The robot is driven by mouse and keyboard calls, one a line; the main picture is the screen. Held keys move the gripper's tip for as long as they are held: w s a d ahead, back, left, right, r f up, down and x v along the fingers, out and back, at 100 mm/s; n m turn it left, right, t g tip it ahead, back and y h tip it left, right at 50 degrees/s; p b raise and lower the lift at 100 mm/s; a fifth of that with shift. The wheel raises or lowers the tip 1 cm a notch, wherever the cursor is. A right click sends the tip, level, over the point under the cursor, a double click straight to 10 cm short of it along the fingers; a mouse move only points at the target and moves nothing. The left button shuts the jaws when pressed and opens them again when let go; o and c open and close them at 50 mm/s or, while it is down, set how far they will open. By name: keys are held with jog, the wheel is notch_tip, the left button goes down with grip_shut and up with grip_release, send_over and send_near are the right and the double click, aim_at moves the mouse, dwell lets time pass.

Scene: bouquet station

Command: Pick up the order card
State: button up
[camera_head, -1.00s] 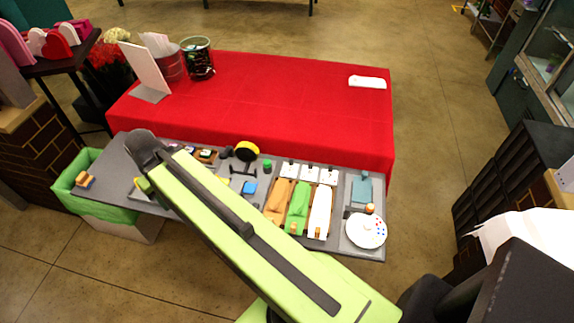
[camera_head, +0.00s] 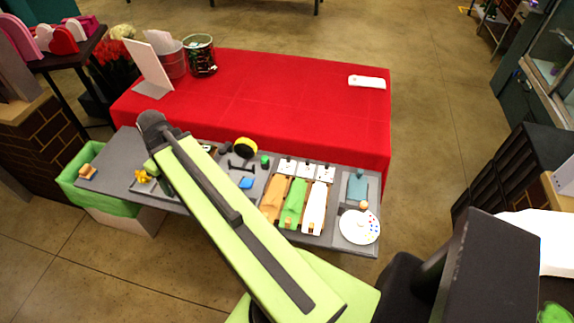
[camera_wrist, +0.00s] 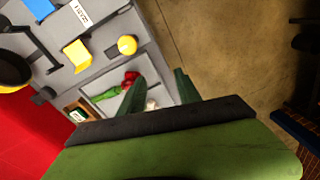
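No card in view can be told for certain as the order card. Flat white pieces that could be it are a lettered white label (camera_wrist: 80,12) on the grey worktop in the wrist view and a white slab (camera_head: 367,82) on the red table. A tall white board (camera_head: 150,68) stands tilted at the red table's left end. My gripper (camera_wrist: 159,78) is open and appears empty in the wrist view, over the worktop's edge, beside a tray with a red rose (camera_wrist: 131,77). My arm hides the gripper in the head view.
The red table's (camera_head: 290,105) middle is clear.

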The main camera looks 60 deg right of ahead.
jog(key=s+d+r+t+p, duration=0.1)
jog(key=s+d, duration=0.1)
jog(key=d, duration=0.6)
jog(key=s+d+r, duration=0.1)
jog(key=s+d, duration=0.2)
jog(key=d, duration=0.4)
jog(key=s+d+r+n+t+p, duration=0.1)
jog(key=s+d+r+t, duration=0.1)
jog(key=s+d, duration=0.95)
jog(key=s+d+r+n+t+p, duration=0.1)
jog(key=s+d+r+n+p, duration=0.1)
jog(key=s+d, duration=1)
jog(key=b, duration=1.2)
send_over(290, 157)
jog(key=s+d, duration=0.1)
jog(key=s, duration=0.1)
notch_tip(290, 157, down, 12)
jog(key=shift+s+r, duration=0.15)
jog(key=shift+r, duration=0.05)
jog(key=shift+f, duration=0.1)
jog(key=b+x, duration=0.5)
jog(key=shift+a+f, duration=0.1)
jog(key=shift+a, duration=0.25)
jog(key=shift+r, duration=0.2)
grip_shut()
